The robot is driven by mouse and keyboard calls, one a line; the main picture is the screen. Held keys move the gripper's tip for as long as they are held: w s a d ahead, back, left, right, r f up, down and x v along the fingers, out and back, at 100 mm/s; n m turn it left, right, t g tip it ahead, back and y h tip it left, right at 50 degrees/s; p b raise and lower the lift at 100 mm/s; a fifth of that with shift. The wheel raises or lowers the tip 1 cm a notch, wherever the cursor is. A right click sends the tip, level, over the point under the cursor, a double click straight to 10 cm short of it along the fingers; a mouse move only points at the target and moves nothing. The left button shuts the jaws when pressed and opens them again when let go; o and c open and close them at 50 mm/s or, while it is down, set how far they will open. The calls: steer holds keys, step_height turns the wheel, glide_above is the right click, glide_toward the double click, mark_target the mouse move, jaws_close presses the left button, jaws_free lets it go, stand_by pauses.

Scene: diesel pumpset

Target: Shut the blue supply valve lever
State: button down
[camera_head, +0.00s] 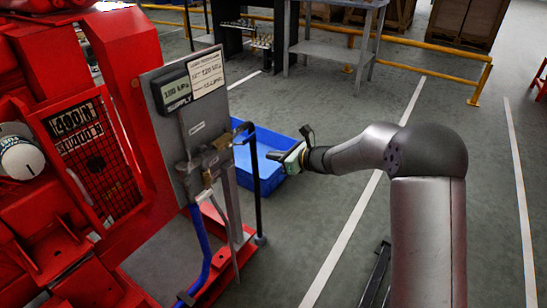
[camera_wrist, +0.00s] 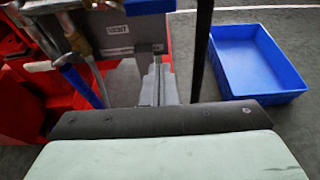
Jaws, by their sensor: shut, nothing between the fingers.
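The valve assembly (camera_head: 212,162) sits on a grey upright panel beside the red machine, with a blue hose (camera_head: 201,250) running down from below it.
A blue bin (camera_head: 262,175) stands on the floor behind my gripper; it also shows in the wrist view (camera_wrist: 255,60). A thin black post (camera_head: 257,195) stands between valve and gripper. A digital gauge (camera_head: 176,90) is on the panel. Floor to the right is open.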

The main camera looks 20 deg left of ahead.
steer(key=b+x, duration=0.1)
steer(key=x, duration=0.7)
steer(key=shift+d+r, duration=0.15)
steer(key=shift+r, duration=0.85)
steer(key=shift+d+r, duration=0.1)
steer(key=shift+r, duration=0.9)
steer(key=shift+a+b, duration=0.1)
steer(key=shift+b, duration=0.4)
steer(key=shift+r+n, duration=0.1)
steer(key=shift+n, duration=0.2)
